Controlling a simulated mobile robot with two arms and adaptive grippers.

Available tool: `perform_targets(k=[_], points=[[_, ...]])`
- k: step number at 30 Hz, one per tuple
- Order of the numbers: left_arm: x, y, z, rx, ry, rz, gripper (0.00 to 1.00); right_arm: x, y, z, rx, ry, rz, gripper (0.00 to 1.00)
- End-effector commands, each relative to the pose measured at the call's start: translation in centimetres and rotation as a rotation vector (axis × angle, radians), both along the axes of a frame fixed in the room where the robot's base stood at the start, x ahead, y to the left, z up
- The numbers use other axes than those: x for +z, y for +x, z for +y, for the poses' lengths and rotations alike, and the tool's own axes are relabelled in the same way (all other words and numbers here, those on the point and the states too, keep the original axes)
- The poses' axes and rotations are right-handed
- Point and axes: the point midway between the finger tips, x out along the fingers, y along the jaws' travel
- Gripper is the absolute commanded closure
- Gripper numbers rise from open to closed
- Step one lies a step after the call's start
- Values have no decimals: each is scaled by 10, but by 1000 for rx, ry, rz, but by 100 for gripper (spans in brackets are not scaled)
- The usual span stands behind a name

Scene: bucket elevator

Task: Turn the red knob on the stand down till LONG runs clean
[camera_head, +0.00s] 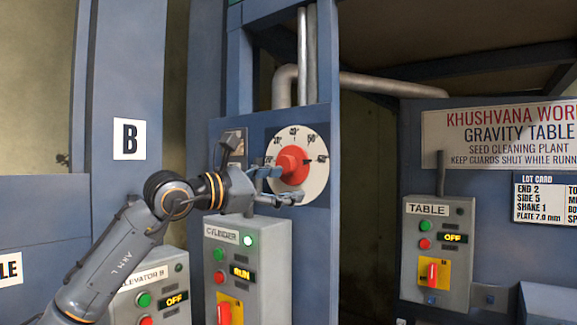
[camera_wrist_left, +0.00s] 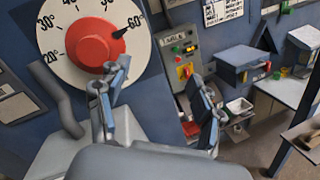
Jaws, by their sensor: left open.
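The red knob (camera_head: 292,165) sits in the middle of a round white dial (camera_head: 313,187) on the blue stand. In the left wrist view the knob (camera_wrist_left: 95,44) has a black pointer beside the 60° mark; 20° and 30° marks show at the left. My left gripper (camera_head: 283,185) is open in front of the knob and overlaps its lower part. In the left wrist view the gripper (camera_wrist_left: 160,98) has one finger over the knob's lower right edge and the other well right of the dial. I cannot tell whether a finger touches the knob. My right gripper is not in view.
Below the dial, the CYLINDER box (camera_head: 231,283) has a lit green lamp and reads RUN. The ELEVATOR B box (camera_head: 150,298) and TABLE box (camera_head: 437,262) read OFF. A lot card (camera_head: 540,198) hangs at the right. A dark gap (camera_head: 367,215) lies right of the stand.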

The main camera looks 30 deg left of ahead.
Motion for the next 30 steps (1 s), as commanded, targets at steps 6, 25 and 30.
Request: perform_targets(k=[6, 25, 30], points=[[34, -31, 78, 243, 124, 1, 33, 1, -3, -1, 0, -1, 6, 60], [40, 69, 76, 260, 129, 7, 33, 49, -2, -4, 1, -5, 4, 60], [38, 92, 74, 262, 131, 6, 33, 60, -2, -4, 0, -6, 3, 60]])
